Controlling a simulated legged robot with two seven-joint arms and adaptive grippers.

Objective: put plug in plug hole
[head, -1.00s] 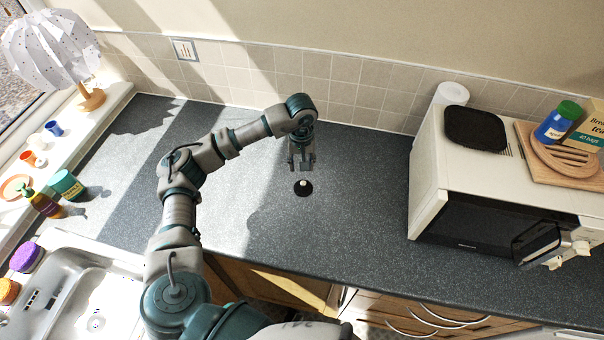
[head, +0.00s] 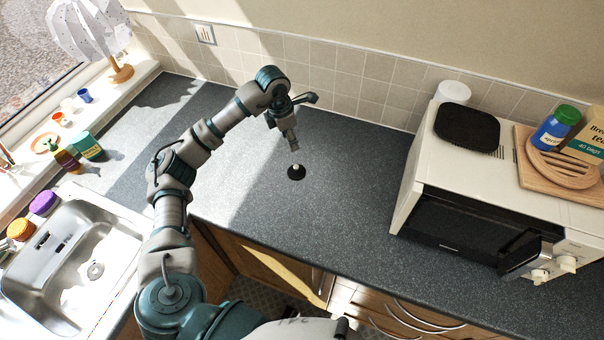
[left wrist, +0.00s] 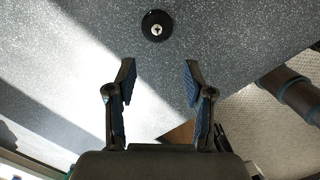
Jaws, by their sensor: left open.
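The plug (head: 296,174) is a round black disc with a small pale knob on top. It lies flat on the dark grey worktop, and it also shows at the top of the left wrist view (left wrist: 156,25). My left gripper (head: 291,147) is above the worktop, just behind the plug in the head view. In the left wrist view its two fingers (left wrist: 159,75) are apart with nothing between them, and the plug lies beyond the tips. The plug hole (head: 96,270) is in the floor of the steel sink (head: 50,290) at lower left. My right gripper is out of view.
A white microwave (head: 425,150) stands at the right, with a wooden board (head: 530,185) and a jar on top. A green tub (head: 88,146), a bottle and sponges (head: 43,203) are near the sink. The worktop around the plug is clear.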

